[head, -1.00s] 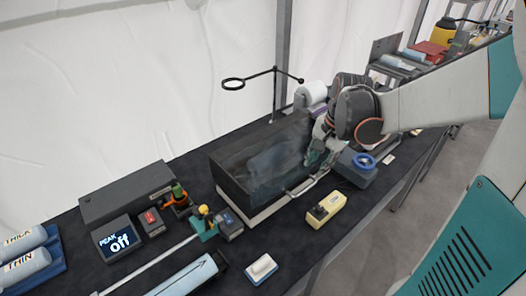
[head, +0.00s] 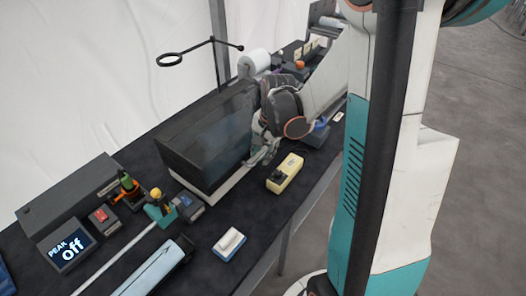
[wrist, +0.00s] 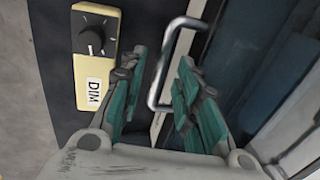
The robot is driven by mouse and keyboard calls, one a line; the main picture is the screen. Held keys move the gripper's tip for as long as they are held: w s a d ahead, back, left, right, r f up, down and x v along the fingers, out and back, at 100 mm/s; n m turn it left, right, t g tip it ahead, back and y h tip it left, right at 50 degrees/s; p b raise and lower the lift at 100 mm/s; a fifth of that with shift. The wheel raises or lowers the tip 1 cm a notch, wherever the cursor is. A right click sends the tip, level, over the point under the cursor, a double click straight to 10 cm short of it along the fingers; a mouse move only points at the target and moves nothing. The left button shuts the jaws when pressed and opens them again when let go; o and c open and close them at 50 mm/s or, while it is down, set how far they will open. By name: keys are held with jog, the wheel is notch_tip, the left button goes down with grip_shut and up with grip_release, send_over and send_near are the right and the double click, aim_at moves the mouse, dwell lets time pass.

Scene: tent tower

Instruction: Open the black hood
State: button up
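The black hood (head: 205,142) is a dark box with a see-through front panel, standing on the long dark table; it looks closed. A silver bar handle (wrist: 165,72) shows in the wrist view beside the hood's dark glassy panel. My gripper (head: 258,158) is at the hood's lower front edge, at its right end. In the wrist view my gripper (wrist: 160,85) is open, its two teal fingers apart with the handle's bar between them. I cannot tell whether either finger touches the bar. My gripper hides most of the handle in the head view.
A yellow dial box (head: 285,173) marked DIM sits just in front of my gripper. A blue-and-white switch (head: 230,242) lies nearer on the table. A display (head: 68,250) reads "PEAK Off".

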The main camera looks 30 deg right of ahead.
jog(key=shift+c, duration=0.2)
grip_shut()
jog(key=shift+r, duration=0.1)
